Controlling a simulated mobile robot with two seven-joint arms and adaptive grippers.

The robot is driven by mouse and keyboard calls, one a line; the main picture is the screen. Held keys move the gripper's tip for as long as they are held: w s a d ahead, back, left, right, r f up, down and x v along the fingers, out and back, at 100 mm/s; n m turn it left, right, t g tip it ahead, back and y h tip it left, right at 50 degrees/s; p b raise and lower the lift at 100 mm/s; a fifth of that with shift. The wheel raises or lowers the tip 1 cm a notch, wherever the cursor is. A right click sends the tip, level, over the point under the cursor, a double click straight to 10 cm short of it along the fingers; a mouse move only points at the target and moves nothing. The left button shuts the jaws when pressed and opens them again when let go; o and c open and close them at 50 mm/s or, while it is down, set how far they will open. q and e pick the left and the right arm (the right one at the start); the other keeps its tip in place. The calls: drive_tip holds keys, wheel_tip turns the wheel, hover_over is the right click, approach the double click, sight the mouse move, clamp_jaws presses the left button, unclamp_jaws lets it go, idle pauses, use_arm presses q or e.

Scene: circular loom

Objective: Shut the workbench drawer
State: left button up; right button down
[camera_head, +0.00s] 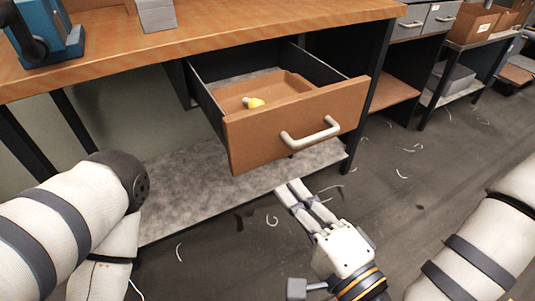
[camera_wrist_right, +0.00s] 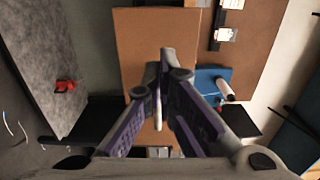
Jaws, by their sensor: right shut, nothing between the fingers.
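The workbench drawer (camera_head: 250,135) stands pulled out under the bench top. Its brown front carries a pale bar handle (camera_head: 311,133). Inside lie a brown tray or insert and a small yellow-and-white object (camera_head: 253,103). My right gripper (camera_head: 288,185) is shut and empty, its fingertips below and in front of the drawer front, apparently apart from it. In the right wrist view its fingers (camera_wrist_right: 166,60) come together before a brown panel (camera_wrist_right: 145,35), which looks like the drawer front. My left arm comes in at the left; its gripper is out of view.
The wooden bench top (camera_head: 200,35) holds a blue tool (camera_head: 50,35) and a grey block (camera_head: 156,14). A grey lower shelf (camera_head: 190,190) lies beneath the drawer. More benches with bins (camera_head: 472,25) stand at the right. Pale scraps litter the dark floor.

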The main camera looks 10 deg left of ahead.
sight(253, 144)
drive_tip(key=x, duration=1.1)
use_arm(q)
drive_tip(key=shift+r, duration=0.1)
use_arm(e)
drive_tip(key=shift+w, duration=0.1)
drive_tip(key=shift+a, duration=0.1)
